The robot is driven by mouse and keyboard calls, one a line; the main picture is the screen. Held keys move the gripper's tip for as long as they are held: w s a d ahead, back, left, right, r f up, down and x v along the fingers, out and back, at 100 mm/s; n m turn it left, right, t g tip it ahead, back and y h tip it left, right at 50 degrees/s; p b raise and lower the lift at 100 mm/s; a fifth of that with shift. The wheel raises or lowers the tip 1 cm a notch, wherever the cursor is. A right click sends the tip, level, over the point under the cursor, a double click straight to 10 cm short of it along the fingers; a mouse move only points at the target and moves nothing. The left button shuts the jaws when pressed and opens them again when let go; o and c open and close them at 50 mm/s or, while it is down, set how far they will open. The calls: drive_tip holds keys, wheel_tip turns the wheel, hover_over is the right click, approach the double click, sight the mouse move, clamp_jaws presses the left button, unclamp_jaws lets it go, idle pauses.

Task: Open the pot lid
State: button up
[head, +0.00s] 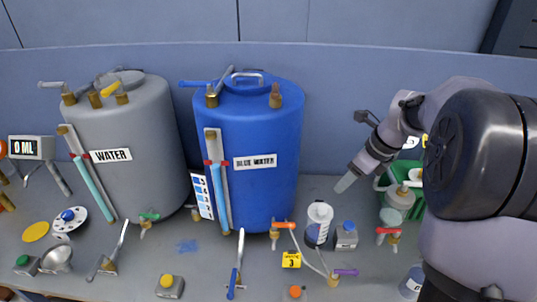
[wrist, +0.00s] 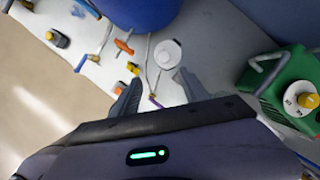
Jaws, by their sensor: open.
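A small clear container with a white round top (head: 319,211) stands on the bench in front of the blue tank. It looks like the pot and its lid, though no label confirms this. Its top seems to be in place. In the wrist view the white top (wrist: 168,54) lies just beyond the fingers, seen from above. My gripper (head: 346,182) is above and to the right of the container in the head view, angled down. The wrist view shows its two fingers (wrist: 158,92) spread with nothing between them. I see no contact with the container.
A blue tank (head: 270,120) and a grey tank (head: 140,130) stand behind. A grey block with blue cap (head: 346,236) is right beside the container. Orange-handled valve (head: 283,225) and tubing are close left. A green canister (wrist: 285,88) is at right.

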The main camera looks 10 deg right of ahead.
sight(323, 208)
drive_tip(key=shift+m, duration=0.5)
drive_tip(key=b+x, duration=0.1)
drive_tip(key=x, duration=0.4)
drive_tip(key=d+b+x, duration=0.1)
drive_tip(key=b+x, duration=0.1)
drive_tip(key=x, duration=0.4)
drive_tip(key=b+x, duration=0.2)
drive_tip(key=x, duration=0.4)
drive_tip(key=shift+w+d+f, duration=0.1)
drive_tip(key=shift+d, duration=0.05)
drive_tip(key=shift+w+f, duration=0.25)
drive_tip(key=shift+f, duration=0.15)
drive_tip(key=shift+c, duration=0.2)
clamp_jaws()
